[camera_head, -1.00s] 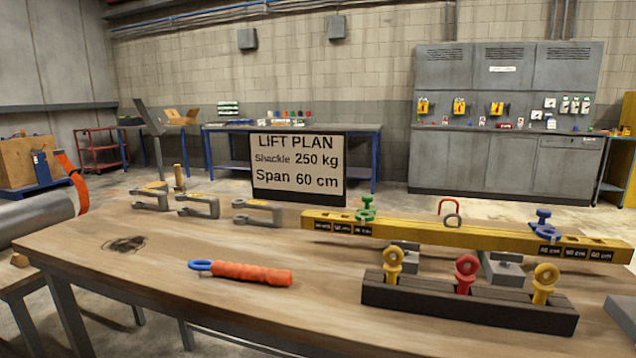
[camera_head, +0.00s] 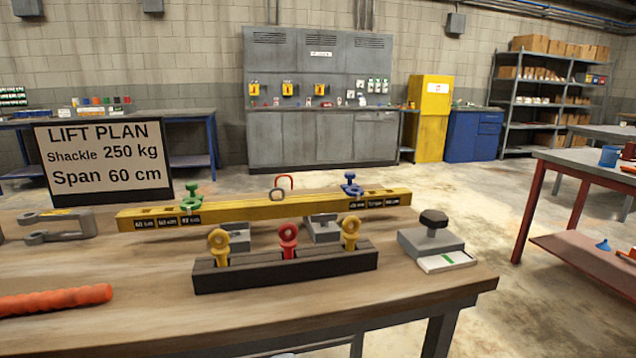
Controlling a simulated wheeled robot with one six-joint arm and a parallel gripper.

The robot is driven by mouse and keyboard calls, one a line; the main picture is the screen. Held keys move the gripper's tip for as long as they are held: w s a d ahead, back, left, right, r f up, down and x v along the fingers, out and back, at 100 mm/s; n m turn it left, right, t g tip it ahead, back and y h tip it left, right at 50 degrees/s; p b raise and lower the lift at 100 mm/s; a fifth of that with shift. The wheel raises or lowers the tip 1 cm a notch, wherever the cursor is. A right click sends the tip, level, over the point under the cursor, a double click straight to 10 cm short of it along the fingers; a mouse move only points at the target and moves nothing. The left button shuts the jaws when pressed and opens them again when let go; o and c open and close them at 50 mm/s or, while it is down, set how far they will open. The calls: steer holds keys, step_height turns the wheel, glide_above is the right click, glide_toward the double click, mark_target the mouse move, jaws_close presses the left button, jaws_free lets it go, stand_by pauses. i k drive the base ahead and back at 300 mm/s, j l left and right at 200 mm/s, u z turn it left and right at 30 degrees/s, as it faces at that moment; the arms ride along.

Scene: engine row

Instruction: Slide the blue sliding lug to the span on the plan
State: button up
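The blue sliding lug (camera_head: 351,187) stands upright on the right part of the yellow lifting beam (camera_head: 270,211), near the leftmost of the right-hand span labels (camera_head: 375,203). The outermost of these labels appears to read 60 cm, though the print is small. A green lug (camera_head: 191,198) stands on the left part of the beam. The lift plan sign (camera_head: 104,160) at the left reads Shackle 250 kg and Span 60 cm. My gripper is not in view.
A grey block with a black knob (camera_head: 432,235) is at the right. An orange-handled tool (camera_head: 55,300) lies at the front left of the wooden table (camera_head: 170,320).

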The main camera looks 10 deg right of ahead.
mark_target(352, 189)
steer(key=i+l, duration=0.1)
steer(key=i, duration=0.4)
steer(key=i+l, duration=0.1)
steer(key=i, duration=0.4)
steer(key=l+z, duration=0.05)
